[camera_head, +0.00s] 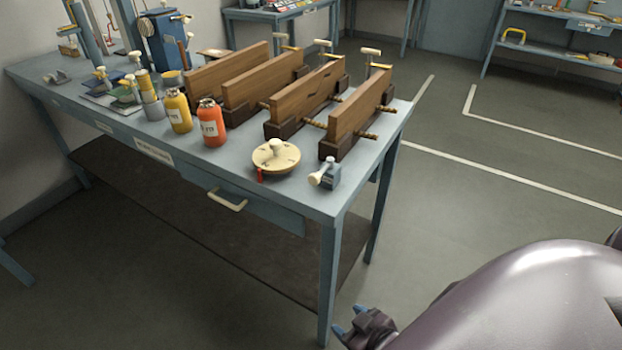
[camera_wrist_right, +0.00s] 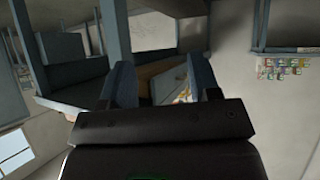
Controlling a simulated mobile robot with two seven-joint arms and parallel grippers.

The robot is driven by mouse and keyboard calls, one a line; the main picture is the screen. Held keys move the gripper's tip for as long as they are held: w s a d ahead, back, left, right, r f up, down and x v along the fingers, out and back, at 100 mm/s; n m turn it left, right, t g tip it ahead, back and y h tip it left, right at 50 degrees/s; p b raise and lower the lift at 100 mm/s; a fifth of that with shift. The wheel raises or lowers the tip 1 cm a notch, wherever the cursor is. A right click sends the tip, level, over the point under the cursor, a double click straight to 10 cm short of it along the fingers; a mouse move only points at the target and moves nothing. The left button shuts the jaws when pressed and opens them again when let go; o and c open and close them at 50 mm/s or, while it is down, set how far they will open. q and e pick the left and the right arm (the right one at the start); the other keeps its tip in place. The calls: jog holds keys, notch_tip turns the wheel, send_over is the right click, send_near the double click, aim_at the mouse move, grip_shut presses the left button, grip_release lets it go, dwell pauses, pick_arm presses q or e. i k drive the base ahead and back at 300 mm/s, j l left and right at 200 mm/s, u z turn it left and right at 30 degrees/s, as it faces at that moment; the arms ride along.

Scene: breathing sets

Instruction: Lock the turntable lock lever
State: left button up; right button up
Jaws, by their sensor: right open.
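The turntable (camera_head: 284,161) is a round cream disc with a pale knob on top, near the front edge of the workbench. A small red lever (camera_head: 260,174), which looks like its lock lever, hangs at the disc's front left rim. Whether it is locked is too small to tell. My right gripper (camera_head: 350,325) is low at the bottom of the head view, in front of the bench and below its top, well apart from the turntable. In the right wrist view, its two blue fingers (camera_wrist_right: 162,85) are spread with nothing between them. My left gripper is not in view.
The bench top (camera_head: 225,170) also holds a small blue-grey clamp (camera_head: 329,176) right of the turntable, orange (camera_head: 211,125) and yellow (camera_head: 178,112) bottles behind it, and several wooden boards in vises (camera_head: 360,110). A drawer handle (camera_head: 228,201) sticks out in front. Floor right of the bench is clear.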

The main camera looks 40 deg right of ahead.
aim_at(314, 179)
jog(key=z, duration=1.6)
jog(key=i+j, duration=0.35)
jog(key=i, duration=0.2)
